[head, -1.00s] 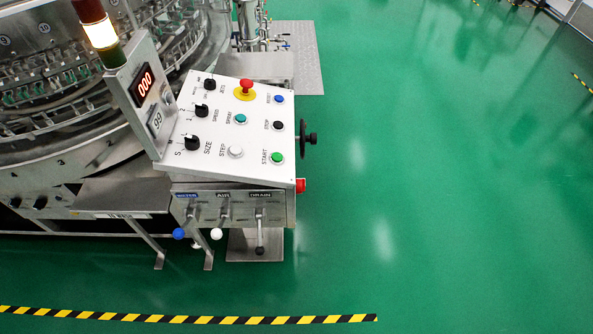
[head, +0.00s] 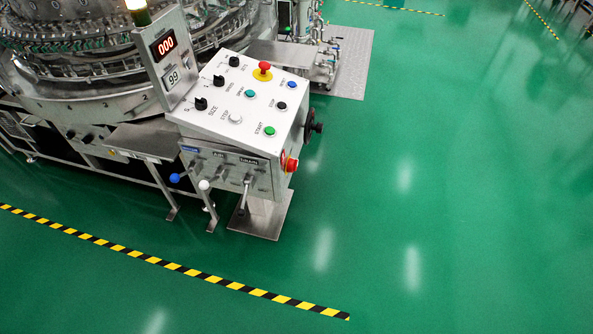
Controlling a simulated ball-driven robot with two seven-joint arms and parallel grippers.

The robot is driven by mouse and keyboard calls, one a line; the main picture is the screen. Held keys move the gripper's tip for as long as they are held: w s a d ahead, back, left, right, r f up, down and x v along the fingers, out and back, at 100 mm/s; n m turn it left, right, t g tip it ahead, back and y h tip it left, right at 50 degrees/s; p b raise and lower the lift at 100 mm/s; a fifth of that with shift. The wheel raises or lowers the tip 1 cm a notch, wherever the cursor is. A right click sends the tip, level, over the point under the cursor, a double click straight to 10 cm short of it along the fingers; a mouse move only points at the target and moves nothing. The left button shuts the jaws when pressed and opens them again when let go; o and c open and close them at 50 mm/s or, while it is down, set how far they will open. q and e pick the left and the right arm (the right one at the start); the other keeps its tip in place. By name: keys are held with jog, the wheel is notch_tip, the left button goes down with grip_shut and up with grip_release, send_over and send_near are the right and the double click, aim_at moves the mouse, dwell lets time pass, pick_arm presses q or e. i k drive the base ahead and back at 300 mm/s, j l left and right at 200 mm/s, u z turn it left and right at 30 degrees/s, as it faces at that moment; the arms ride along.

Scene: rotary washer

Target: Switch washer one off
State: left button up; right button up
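The rotary washer (head: 105,105) stands at the upper left in the head view. Its control box (head: 240,115) has a sloped white panel with black knobs, a red emergency button (head: 264,68) on a yellow ring, a black stop button (head: 282,105), a green start button (head: 269,130), and blue, teal and white buttons. A red rotary switch (head: 291,164) sits on the box's right side, below a black handwheel (head: 314,127). Neither of my grippers is in view.
Levers with blue (head: 174,178) and white (head: 204,184) ball ends stick out below the panel. A yellow-black floor stripe (head: 170,265) crosses in front. Pipework on a metal plate (head: 345,75) stands behind the box. Green floor (head: 450,180) is open to the right.

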aim_at(292, 164)
jog(key=u, duration=0.35)
jog(key=i+l+u, duration=0.1)
jog(key=u, duration=0.35)
jog(key=l+u, duration=0.65)
jog(key=u, duration=0.2)
jog(key=i, duration=0.05)
